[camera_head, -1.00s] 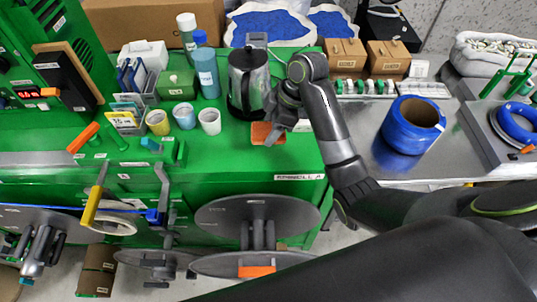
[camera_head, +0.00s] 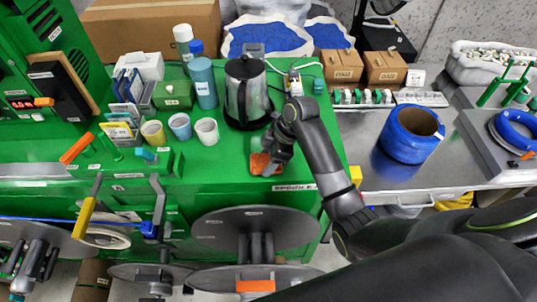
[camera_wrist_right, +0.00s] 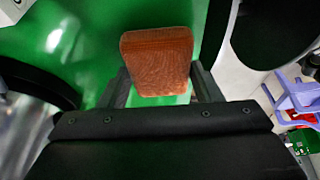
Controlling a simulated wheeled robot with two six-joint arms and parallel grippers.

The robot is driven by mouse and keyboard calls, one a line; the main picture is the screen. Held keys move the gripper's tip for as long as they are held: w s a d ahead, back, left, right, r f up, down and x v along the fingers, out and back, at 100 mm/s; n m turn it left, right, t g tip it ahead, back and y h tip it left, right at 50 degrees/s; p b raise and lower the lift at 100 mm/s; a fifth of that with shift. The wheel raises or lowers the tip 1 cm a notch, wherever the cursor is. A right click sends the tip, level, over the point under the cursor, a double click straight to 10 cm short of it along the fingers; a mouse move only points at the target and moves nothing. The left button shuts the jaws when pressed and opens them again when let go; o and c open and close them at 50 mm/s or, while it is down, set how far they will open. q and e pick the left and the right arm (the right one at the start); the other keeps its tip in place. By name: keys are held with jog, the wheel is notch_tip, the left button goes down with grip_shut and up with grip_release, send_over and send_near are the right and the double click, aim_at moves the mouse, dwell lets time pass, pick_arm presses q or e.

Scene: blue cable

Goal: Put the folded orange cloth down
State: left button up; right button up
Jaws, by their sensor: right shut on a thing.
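The folded orange cloth (camera_head: 261,164) is a small block-like pad at the front right of the green machine top (camera_head: 222,172). My right gripper (camera_head: 270,152) is shut on the cloth from above. In the right wrist view the cloth (camera_wrist_right: 157,58) sits between the two fingers (camera_wrist_right: 160,88), with green surface behind it. I cannot tell whether the cloth touches the surface.
A steel kettle (camera_head: 246,92) stands just behind my right gripper. Several cups, including a white one (camera_head: 206,131), stand to the left. A blue roll (camera_head: 411,134) stands on the metal table to the right. The green top between the cups and the cloth is clear.

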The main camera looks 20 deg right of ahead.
jog(key=shift+f, duration=0.35)
jog(key=o, duration=0.9)
